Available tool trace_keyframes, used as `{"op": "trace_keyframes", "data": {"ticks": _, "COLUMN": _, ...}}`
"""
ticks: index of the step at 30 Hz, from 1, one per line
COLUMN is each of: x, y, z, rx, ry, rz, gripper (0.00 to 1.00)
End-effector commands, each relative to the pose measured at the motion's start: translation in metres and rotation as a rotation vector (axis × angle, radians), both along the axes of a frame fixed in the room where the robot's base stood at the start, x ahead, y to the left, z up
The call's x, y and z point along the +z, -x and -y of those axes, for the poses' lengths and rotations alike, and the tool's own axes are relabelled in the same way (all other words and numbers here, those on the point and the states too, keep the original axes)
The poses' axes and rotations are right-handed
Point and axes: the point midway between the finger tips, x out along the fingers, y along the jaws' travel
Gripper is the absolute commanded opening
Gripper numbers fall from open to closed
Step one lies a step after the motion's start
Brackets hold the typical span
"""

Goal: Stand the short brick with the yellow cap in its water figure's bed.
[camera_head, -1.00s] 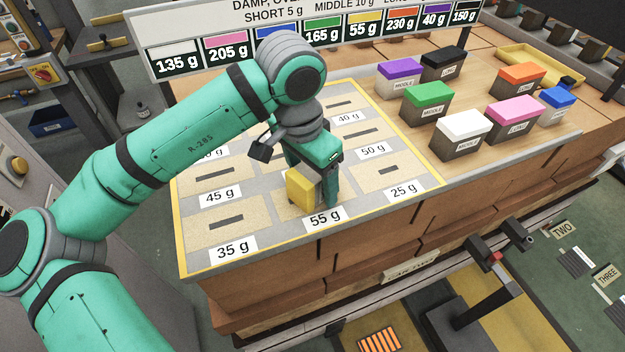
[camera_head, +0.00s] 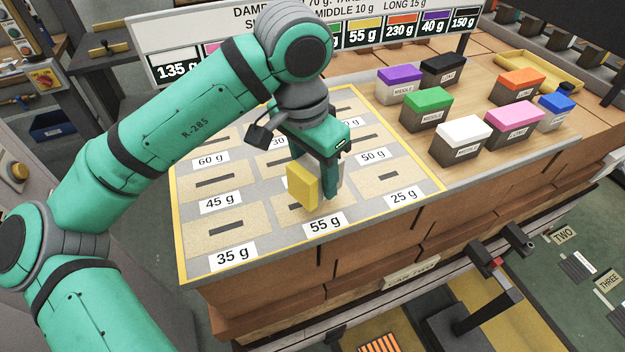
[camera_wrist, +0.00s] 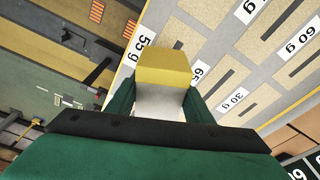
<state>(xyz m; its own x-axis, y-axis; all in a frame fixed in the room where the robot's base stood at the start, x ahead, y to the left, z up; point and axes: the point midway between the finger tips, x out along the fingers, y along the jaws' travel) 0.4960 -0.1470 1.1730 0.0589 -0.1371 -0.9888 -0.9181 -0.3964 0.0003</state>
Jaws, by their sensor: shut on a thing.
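My gripper (camera_head: 318,190) is shut on the brick with the yellow cap (camera_head: 302,187). The brick appears to lie on its side in the jaws, cap toward the left, with its pale body partly hidden between the fingers. In the wrist view the yellow cap (camera_wrist: 163,66) shows beyond the pale body (camera_wrist: 160,100). The brick is over the sandy 55 g bed (camera_head: 288,214) in the front row, seemingly above its surface. That bed's dark slot is partly covered. The sign (camera_head: 365,35) shows 55 g on its yellow panel; its upper lines are partly hidden.
Other labelled sandy beds, such as 35 g (camera_head: 228,232), 45 g (camera_head: 212,181) and 25 g (camera_head: 388,180), have slots and look empty where visible. Several capped bricks, including the white-capped one (camera_head: 462,135), stand right of the beds. A yellow tray (camera_head: 535,68) lies behind them.

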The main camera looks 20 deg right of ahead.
Motion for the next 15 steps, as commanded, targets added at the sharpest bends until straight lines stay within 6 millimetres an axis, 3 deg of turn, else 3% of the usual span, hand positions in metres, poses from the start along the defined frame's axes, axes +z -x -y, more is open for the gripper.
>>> {"op": "trace_keyframes", "data": {"ticks": 6, "x": 0.046, "y": 0.038, "z": 0.002, "rx": -0.003, "ry": 0.000, "rz": 0.006, "gripper": 0.03}}
{"op": "trace_keyframes", "data": {"ticks": 15, "x": 0.071, "y": 0.099, "z": 0.004, "rx": -0.003, "ry": -0.001, "rz": 0.005, "gripper": 0.03}}
